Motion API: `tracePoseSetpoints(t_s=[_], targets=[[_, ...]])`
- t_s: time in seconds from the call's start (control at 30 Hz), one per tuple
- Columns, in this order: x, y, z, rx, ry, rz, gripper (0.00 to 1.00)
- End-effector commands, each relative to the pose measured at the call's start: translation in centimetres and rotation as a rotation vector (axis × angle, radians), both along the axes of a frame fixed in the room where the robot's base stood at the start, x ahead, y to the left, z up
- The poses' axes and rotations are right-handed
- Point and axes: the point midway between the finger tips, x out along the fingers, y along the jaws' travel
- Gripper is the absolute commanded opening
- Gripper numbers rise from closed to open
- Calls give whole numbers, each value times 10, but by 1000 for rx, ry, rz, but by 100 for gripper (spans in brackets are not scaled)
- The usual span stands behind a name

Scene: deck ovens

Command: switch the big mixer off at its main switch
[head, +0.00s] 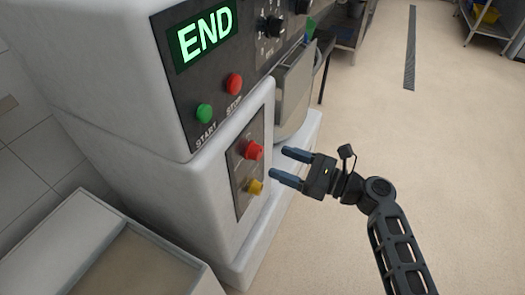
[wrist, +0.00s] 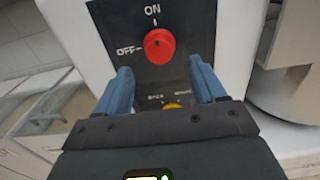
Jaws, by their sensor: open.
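The big mixer (head: 135,100) is a white machine on the left in the head view. Its main switch is a red knob (head: 253,150) on a dark lower plate. In the wrist view the red knob (wrist: 159,46) has ON above it and OFF to its left; I cannot tell which mark it points to. My gripper (head: 279,164) is open and empty, just right of the plate and apart from the knob. In the wrist view, the blue fingers of my gripper (wrist: 160,67) stand either side of and below the red knob.
A yellow knob (head: 254,187) sits below the red one. Above are a green START button (head: 204,113), a red STOP button (head: 234,83) and a green END display (head: 201,40). A grey mixer part (head: 293,90) juts out behind the plate. The floor (head: 425,130) to the right is clear.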

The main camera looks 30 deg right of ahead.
Motion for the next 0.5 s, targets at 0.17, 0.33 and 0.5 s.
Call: tracePoseSetpoints(t_s=[0.17,0.33,0.5], targets=[[23,18,1,-2,-1,1,69],[41,31,1,-4,-2,1,69],[50,37,0,-4,0,-1,69]])
